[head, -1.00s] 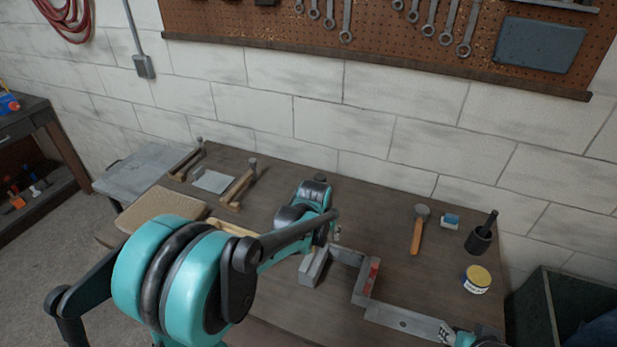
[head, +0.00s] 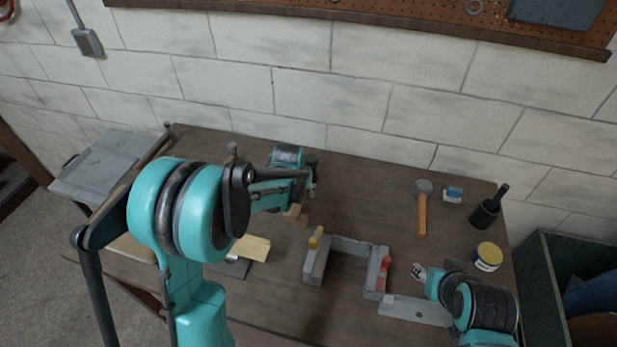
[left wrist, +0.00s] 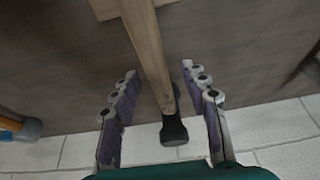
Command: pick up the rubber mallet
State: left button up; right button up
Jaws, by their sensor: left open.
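A grey U-shaped frame (head: 352,246) lies in the middle, with red and yellow pieces on it. The wall stands behind the bench (head: 375,185).

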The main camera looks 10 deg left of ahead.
pick_arm(q)
jog(key=shift+w+d+f, duration=0.1)
jog(key=shift+w+f, duration=0.1)
jog(key=shift+f, duration=0.35)
jog(key=shift+r, duration=0.1)
grip_shut()
